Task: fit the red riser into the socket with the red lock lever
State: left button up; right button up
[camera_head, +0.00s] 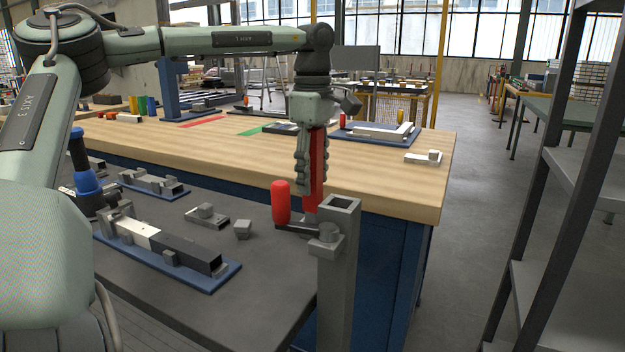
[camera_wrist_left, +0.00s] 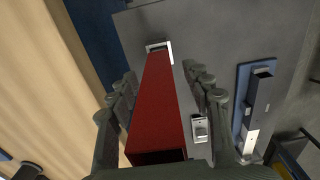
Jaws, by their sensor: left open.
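The red riser (camera_head: 312,185) hangs roughly upright at my left gripper (camera_head: 311,178). In the left wrist view the red riser (camera_wrist_left: 155,110) runs between the open fingers of my left gripper (camera_wrist_left: 160,85), with a gap on each side. The socket (camera_head: 340,205) is the open top of a grey square post. The red lock lever (camera_head: 281,203) sticks up left of it on a dark arm. The riser's lower end shows just left of the socket rim and partly behind it. The wrist view shows a pale square rim (camera_wrist_left: 159,46) at its far end. I cannot tell whether it is seated. My right gripper is out of view.
The wooden bench (camera_head: 390,185) lies behind the post. A blue tray (camera_head: 215,280) with a grey and white bar lies on the dark table at left. Small grey blocks (camera_head: 243,229) lie nearby. A metal shelf rack (camera_head: 560,190) stands at right.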

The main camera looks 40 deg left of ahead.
pick_arm(q)
jog(key=shift+f, duration=0.4)
grip_shut()
jog(key=shift+r, duration=0.2)
